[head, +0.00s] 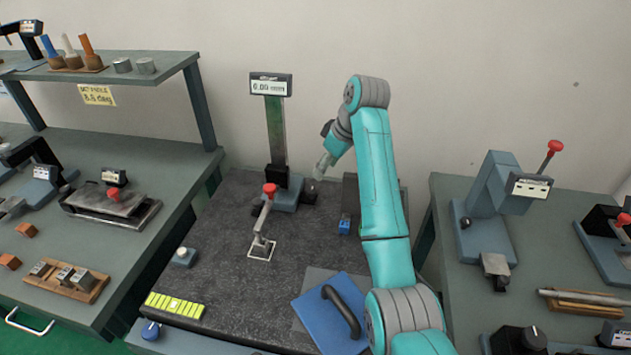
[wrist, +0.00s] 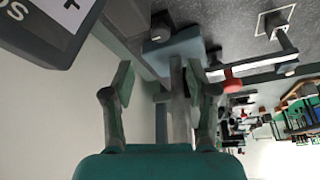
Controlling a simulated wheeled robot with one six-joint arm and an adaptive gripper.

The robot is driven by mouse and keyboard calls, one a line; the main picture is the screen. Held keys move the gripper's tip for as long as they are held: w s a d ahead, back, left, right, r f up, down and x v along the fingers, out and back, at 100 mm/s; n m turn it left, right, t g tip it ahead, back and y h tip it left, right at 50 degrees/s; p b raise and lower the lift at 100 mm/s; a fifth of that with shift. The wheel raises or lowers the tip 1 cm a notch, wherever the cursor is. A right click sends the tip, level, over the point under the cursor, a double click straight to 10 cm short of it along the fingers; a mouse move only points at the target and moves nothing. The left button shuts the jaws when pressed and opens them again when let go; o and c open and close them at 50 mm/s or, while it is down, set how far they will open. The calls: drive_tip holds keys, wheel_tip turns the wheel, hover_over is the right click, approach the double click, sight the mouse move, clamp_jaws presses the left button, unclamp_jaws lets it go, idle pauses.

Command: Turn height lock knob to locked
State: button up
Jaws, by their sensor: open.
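The height gauge (head: 277,135) stands at the back of the dark bench, with an upright column and a display on top. A round black knob (head: 308,188) sits at the right side of its blue-grey base (head: 284,200). I take this for the height lock knob, but its turn position and any marks are too small to read. My gripper (head: 322,168) is just above and right of that knob, apart from it. In the wrist view my gripper (wrist: 164,78) has its fingers wide apart and empty. A dark knob (wrist: 161,28) and the blue-grey base (wrist: 178,50) lie beyond the fingertips.
A small blue block (head: 344,225) and a blue plate with a black handle (head: 340,315) lie nearer. Side benches hold other fixtures. The bench's middle is mostly clear.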

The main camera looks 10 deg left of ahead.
sight(312, 190)
drive_tip(key=x, duration=1)
clamp_jaws()
